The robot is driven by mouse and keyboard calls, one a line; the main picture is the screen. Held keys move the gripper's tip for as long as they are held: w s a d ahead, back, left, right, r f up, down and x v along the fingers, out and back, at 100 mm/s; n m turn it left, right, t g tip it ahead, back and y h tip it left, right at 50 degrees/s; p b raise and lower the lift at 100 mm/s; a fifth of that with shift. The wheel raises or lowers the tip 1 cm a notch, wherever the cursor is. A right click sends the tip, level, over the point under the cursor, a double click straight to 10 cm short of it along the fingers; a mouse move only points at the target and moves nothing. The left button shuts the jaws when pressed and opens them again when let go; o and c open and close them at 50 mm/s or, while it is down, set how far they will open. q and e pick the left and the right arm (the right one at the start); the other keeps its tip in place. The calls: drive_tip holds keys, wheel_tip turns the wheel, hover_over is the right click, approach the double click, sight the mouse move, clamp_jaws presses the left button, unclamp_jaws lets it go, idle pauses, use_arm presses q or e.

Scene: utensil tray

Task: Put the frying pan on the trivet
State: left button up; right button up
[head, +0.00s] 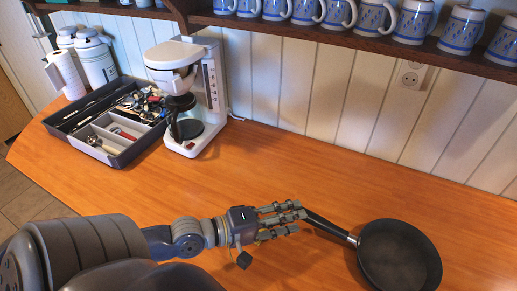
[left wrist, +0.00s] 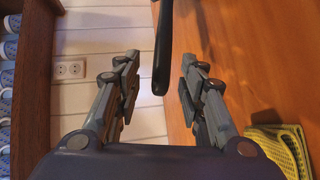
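A dark frying pan (head: 400,256) lies on the wooden counter at the lower right of the head view, with its black handle (head: 328,226) pointing up and left. My left gripper (head: 294,218) is at the handle's end. In the left wrist view, the handle (left wrist: 162,55) comes in from the top, between the two spread fingers of my left gripper (left wrist: 160,80), with gaps on both sides. The pan's bowl is out of that view. A yellow textured, folded-looking piece (left wrist: 278,148) is at the lower right there; I cannot tell whether it is the trivet. My right gripper is not in view.
A white coffee maker (head: 188,95) and a dark utensil tray (head: 72,128) stand at the back left of the counter (head: 270,165). White canisters (head: 95,60) are behind the tray. A shelf (head: 300,30) with several blue-patterned mugs hangs above. The counter's middle is clear.

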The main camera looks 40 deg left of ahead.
use_arm(q)
drive_tip(key=v, duration=0.3)
drive_tip(key=shift+s+a, duration=0.1)
drive_tip(key=shift+s, duration=0.25)
drive_tip(key=p+v, duration=0.5)
drive_tip(key=shift+s+a+r, duration=0.2)
drive_tip(key=shift+s, duration=0.1)
drive_tip(key=shift+r+p, duration=0.1)
drive_tip(key=shift+p, duration=0.2)
